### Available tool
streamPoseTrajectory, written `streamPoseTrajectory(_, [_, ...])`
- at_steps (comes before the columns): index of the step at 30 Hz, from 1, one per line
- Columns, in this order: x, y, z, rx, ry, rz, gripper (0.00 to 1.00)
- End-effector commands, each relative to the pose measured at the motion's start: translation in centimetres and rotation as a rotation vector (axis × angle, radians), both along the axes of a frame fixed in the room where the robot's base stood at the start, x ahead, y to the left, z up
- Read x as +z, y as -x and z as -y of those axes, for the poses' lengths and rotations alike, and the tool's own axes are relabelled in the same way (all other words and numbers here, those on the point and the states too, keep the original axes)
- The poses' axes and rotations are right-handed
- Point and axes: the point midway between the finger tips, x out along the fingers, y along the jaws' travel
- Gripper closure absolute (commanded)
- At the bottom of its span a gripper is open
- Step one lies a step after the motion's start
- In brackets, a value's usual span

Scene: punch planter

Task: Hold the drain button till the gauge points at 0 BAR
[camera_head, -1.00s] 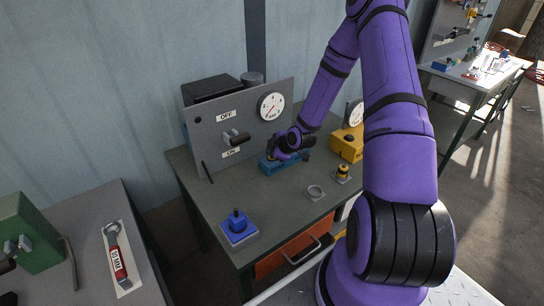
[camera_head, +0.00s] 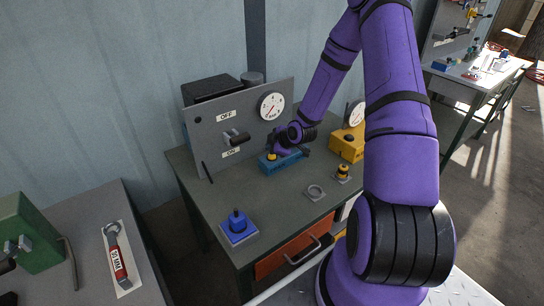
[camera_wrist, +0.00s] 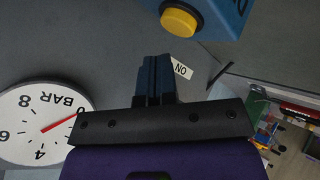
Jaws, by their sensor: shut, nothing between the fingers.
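A blue box (camera_head: 287,164) on the workbench carries a round yellow button (camera_head: 271,156) at its left end. The button (camera_wrist: 180,21) also shows at the top of the wrist view. My gripper (camera_wrist: 154,62) is shut and empty, and its fingertips look apart from the button. In the head view my gripper (camera_head: 273,149) is just above the button. The gauge (camera_head: 271,106) is on the grey panel (camera_head: 204,138).
A black lever (camera_head: 236,140) stands out from the panel between the OFF and ON labels. A yellow box (camera_head: 345,146) with its own gauge is to the right. A yellow-topped knob (camera_head: 342,172), a grey ring (camera_head: 315,192) and a blue block (camera_head: 238,229) are on the bench.

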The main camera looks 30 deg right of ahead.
Motion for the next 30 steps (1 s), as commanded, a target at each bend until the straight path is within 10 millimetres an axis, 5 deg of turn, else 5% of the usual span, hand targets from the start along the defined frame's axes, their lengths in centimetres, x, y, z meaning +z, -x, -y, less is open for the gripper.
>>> streamPoseTrajectory(15, [4.2,0.0,0.0,-0.001,0.001,0.002,1.0])
streamPoseTrajectory(30, [4.5,0.0,0.0,-0.001,-0.001,0.0,1.0])
